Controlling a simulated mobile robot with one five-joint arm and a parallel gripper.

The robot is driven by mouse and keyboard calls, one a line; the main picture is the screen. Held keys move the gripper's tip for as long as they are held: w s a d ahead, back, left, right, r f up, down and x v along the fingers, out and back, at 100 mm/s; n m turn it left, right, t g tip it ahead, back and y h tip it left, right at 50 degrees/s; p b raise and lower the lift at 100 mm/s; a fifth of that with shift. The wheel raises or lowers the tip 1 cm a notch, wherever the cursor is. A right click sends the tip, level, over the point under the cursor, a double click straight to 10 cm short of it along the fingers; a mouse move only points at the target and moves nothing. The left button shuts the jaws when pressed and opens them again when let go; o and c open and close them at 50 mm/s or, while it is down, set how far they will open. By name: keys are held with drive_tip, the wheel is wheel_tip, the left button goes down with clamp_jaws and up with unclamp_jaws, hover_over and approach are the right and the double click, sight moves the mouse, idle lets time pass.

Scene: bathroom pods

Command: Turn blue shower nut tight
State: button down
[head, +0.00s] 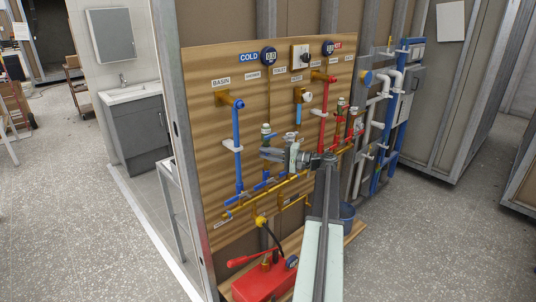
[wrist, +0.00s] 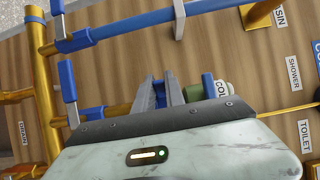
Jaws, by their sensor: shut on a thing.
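In the head view, my gripper (head: 272,155) is at the plywood pipe board, in front of the lower cold-side fittings. In the wrist view, my gripper's two fingers (wrist: 163,92) reach toward the board at the brass cold pipe and are close together. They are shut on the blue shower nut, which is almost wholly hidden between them. I cannot tell how far the nut is turned.
Blue levers (wrist: 68,80) and a brass manifold (wrist: 40,85) are left of the fingers. A blue pipe (wrist: 130,24) crosses above them. A red pump (head: 265,280) stands below the board. The floor at left is open.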

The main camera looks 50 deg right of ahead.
drive_tip(key=shift+w+a+m+h, duration=0.25)
drive_tip(key=shift+w+m+h, duration=0.3)
drive_tip(key=shift+m+h, duration=1.6)
drive_tip(key=shift+w+a+m+h, duration=0.2)
drive_tip(key=shift+w+m+h, duration=0.3)
drive_tip(key=shift+m+h, duration=1.65)
drive_tip(key=shift+w+a+m+h, duration=0.25)
drive_tip(key=shift+w+m+h, duration=0.45)
drive_tip(key=shift+h, duration=2.7)
drive_tip(key=shift+s, duration=0.1)
drive_tip(key=c, duration=1.4)
unclamp_jaws()
